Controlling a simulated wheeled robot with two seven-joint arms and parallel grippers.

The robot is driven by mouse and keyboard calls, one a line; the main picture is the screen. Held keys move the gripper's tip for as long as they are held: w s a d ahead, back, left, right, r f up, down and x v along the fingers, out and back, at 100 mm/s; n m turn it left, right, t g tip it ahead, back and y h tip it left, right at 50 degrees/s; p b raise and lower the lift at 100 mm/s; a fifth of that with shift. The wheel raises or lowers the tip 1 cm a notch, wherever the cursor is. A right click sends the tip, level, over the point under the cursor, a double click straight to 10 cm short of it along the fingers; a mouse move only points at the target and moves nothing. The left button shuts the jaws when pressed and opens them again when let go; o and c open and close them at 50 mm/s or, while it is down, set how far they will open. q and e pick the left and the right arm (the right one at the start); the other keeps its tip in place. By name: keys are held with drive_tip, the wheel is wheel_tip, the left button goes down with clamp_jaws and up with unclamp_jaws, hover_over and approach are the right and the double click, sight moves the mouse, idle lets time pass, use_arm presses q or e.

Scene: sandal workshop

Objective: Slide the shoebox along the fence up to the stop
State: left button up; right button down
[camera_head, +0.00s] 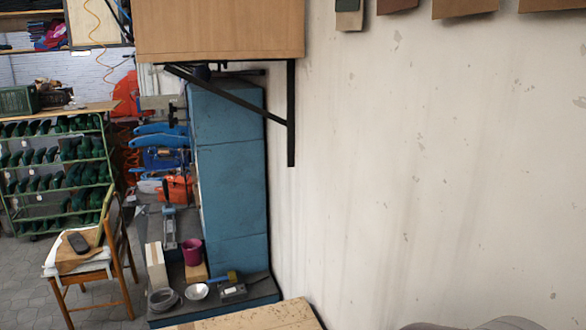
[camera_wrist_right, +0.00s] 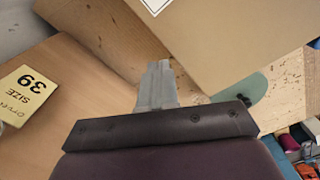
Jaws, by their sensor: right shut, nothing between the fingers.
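In the right wrist view, a plain brown cardboard box (camera_wrist_right: 232,45), which looks like the shoebox, fills the upper right. A corner of a white label shows at the top edge. My right gripper (camera_wrist_right: 158,70) is shut and empty, its grey fingers close to the box's lower left edge; I cannot tell whether they touch it. A brown wooden strip (camera_wrist_right: 95,32), possibly the fence, runs diagonally behind the fingers. I cannot make out the stop. My left gripper is not in view. The head view shows neither the box nor a gripper.
A yellow "SIZE 39" card (camera_wrist_right: 27,92) lies on a wooden surface at left; a green rounded piece (camera_wrist_right: 243,90) lies right of the fingers. In the head view, a bench corner (camera_head: 265,316) shows below, with a wall shelf (camera_head: 220,30), blue cabinet (camera_head: 232,180) and chair (camera_head: 95,270) beyond.

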drive_tip(key=shift+f, duration=0.1)
idle(0.3)
